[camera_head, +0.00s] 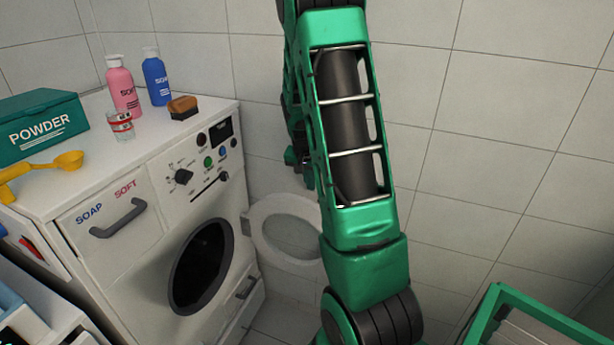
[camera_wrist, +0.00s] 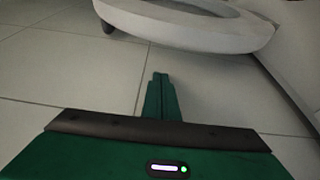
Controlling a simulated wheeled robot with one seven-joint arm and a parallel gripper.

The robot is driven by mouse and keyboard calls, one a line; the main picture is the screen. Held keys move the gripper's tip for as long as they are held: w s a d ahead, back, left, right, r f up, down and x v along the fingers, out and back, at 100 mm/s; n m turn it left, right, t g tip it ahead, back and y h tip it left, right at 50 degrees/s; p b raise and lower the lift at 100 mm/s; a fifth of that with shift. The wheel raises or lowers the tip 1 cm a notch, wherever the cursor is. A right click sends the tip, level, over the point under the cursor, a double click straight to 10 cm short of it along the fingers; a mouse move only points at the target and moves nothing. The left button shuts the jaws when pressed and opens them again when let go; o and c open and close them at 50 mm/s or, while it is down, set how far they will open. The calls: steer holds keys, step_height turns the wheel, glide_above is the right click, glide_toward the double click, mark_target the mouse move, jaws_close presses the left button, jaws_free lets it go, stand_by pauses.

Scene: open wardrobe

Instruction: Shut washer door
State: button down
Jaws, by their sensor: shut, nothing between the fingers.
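The white washer (camera_head: 165,225) stands at the left in the head view, its dark round opening (camera_head: 200,265) uncovered. Its round door (camera_head: 268,248), a white ring with a clear middle, stands swung open at the washer's right side, its right edge partly behind my arm. The door also shows as a pale ring across the top of the wrist view (camera_wrist: 190,34). My gripper (camera_wrist: 160,78) is shut and empty, with its fingertips just below the door's rim in that picture. I see a gap between them in the picture, but cannot judge the depth. In the head view my arm hides most of the gripper.
On the washer top stand a powder box (camera_head: 45,127), a yellow scoop (camera_head: 50,164), pink (camera_head: 123,92) and blue (camera_head: 156,80) soap bottles, a glass (camera_head: 120,126) and a brush (camera_head: 184,108). A green-edged crate (camera_head: 545,322) is at lower right. Tiled walls close in behind.

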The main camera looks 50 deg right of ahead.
steer(key=shift+s+a, duration=0.3)
steer(key=shift+a, duration=0.3)
steer(key=shift+s+a, duration=0.25)
steer(key=shift+a, duration=0.35)
steer(key=shift+s+a, duration=0.3)
steer(key=shift+a, duration=0.3)
steer(key=shift+f, duration=0.1)
